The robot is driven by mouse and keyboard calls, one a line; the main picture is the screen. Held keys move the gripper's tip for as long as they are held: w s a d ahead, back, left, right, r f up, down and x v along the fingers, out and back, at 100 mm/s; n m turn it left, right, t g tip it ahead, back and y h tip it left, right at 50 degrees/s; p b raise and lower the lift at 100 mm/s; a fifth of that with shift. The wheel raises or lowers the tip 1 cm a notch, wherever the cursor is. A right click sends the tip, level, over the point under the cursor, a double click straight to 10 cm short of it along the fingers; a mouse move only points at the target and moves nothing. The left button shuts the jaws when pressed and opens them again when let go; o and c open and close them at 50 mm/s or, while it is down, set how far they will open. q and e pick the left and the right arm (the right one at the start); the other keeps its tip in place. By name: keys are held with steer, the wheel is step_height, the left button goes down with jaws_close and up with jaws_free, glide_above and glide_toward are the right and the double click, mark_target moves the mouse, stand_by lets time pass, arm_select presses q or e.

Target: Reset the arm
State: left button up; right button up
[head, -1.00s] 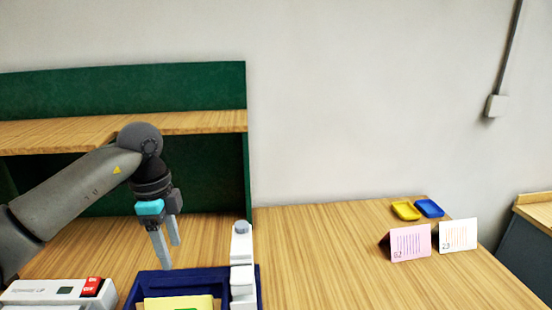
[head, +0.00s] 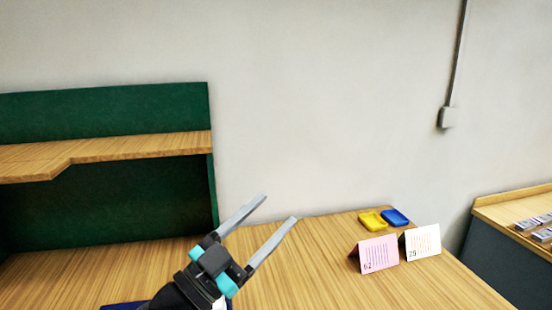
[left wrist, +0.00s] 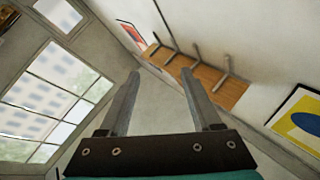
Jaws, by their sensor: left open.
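My left gripper (head: 281,208) is open and empty in the head view. It is raised in front of the table (head: 310,280), and its two grey fingers point up and to the right. In the left wrist view its fingers (left wrist: 160,85) stand apart with nothing between them. They face the room, with windows, walls and a wooden surface far off. My right gripper is not in view.
A pink card (head: 375,254) and a white card (head: 421,242) stand on the table at the right. A yellow tray (head: 372,222) and a blue tray (head: 396,217) lie behind them. A green-backed shelf (head: 110,115) stands at the left. Another table (head: 505,210) is at the far right.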

arm_select(q)
steer(key=a+f+n+t+y, duration=0.3)
steer(key=a+f+n+y, duration=0.6)
steer(key=a+n+y, duration=0.4)
steer(key=s+a+f+g+y, duration=0.2)
steer(key=s+f+g+y, duration=0.3)
steer(key=f, duration=0.7)
steer(key=s+f+g+h, duration=0.1)
steer(key=s+f+g, duration=0.25)
steer(key=s, duration=0.35)
steer(key=s+f+m+g, duration=0.1)
steer(key=s+f+g, duration=0.25)
steer(key=s, duration=0.25)
steer(key=s+f+g+h, duration=0.1)
steer(key=s+f+g, duration=0.25)
steer(key=s, duration=0.35)
step_height(320, 180, down, 29)
steer(key=s+b, duration=0.2)
steer(key=b, duration=0.4)
steer(key=s+a+f+g+b, duration=0.2)
steer(key=s+f+b, duration=0.3)
steer(key=s+f, duration=0.9)
step_height(320, 180, down, 5)
steer(key=shift+s+a+r+y+b, duration=0.1)
steer(key=shift+s+a+y+b, duration=0.05)
steer(key=shift+s+y+b, duration=0.2)
